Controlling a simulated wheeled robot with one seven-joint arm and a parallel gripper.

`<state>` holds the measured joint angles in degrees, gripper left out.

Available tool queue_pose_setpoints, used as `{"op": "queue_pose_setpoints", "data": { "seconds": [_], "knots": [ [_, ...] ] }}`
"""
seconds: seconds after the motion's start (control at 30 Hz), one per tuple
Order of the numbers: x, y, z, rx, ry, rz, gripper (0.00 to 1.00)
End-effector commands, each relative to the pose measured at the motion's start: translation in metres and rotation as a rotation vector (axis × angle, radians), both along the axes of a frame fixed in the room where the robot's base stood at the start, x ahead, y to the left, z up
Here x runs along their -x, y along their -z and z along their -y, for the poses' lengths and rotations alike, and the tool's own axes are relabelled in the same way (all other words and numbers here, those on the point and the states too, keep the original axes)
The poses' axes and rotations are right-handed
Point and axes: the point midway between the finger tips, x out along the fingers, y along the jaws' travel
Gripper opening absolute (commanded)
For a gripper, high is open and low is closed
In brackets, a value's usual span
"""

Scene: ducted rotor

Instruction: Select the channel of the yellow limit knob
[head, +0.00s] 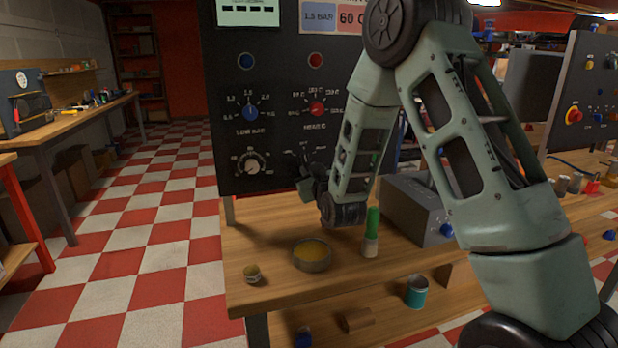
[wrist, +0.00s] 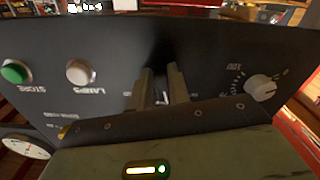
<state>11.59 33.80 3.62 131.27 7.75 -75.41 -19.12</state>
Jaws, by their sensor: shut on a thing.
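A dark panel (head: 225,60) stands at the back of the bench in the head view. It carries a blue knob (head: 250,113) and a red knob (head: 317,109), each inside a numbered scale. My gripper (head: 308,182) is low on the panel, mostly hidden by my arm. In the wrist view, upside down, my fingers (wrist: 162,88) are shut on a small selector handle (wrist: 162,98) at the panel face. Its pointer direction is hard to read. A small yellow spot (wrist: 63,132) shows at the lower left, possibly the yellow limit knob, mostly cut off. My arm hides that part in the head view.
A pale knob (head: 250,165) sits left of my gripper. The wrist view shows a green button (wrist: 15,72), a white button (wrist: 80,72) and a gauge (wrist: 25,147). A round tin (head: 312,262), a green-topped bottle (head: 371,235) and a grey box (head: 412,205) stand on the bench.

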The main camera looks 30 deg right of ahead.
Motion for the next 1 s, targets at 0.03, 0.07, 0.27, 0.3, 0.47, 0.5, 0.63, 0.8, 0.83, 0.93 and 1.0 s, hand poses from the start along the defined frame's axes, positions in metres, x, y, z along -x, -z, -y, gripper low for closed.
{"op": "queue_pose_setpoints", "data": {
  "seconds": [0.03,0.07,0.27,0.3,0.47,0.5,0.63,0.8,0.83,0.93,1.0],
  "knots": [
    [0.0,0.002,0.0,0.044,-0.002,-0.009,0.0],
    [0.0,0.002,0.0,0.071,-0.002,-0.016,0.0],
    [0.001,-0.001,0.004,0.255,-0.002,-0.069,0.0],
    [0.001,-0.001,0.004,0.29,-0.002,-0.08,0.0],
    [0.002,-0.003,0.007,0.431,-0.001,-0.12,0.0],
    [0.002,-0.004,0.007,0.463,-0.002,-0.131,0.0],
    [0.003,-0.006,0.009,0.559,-0.001,-0.158,0.0],
    [0.003,-0.008,0.01,0.657,-0.002,-0.187,0.0],
    [0.003,-0.008,0.01,0.672,-0.002,-0.192,0.0],
    [0.003,-0.009,0.011,0.711,-0.002,-0.204,0.0],
    [0.003,-0.009,0.011,0.732,-0.003,-0.209,0.0]
  ]
}}
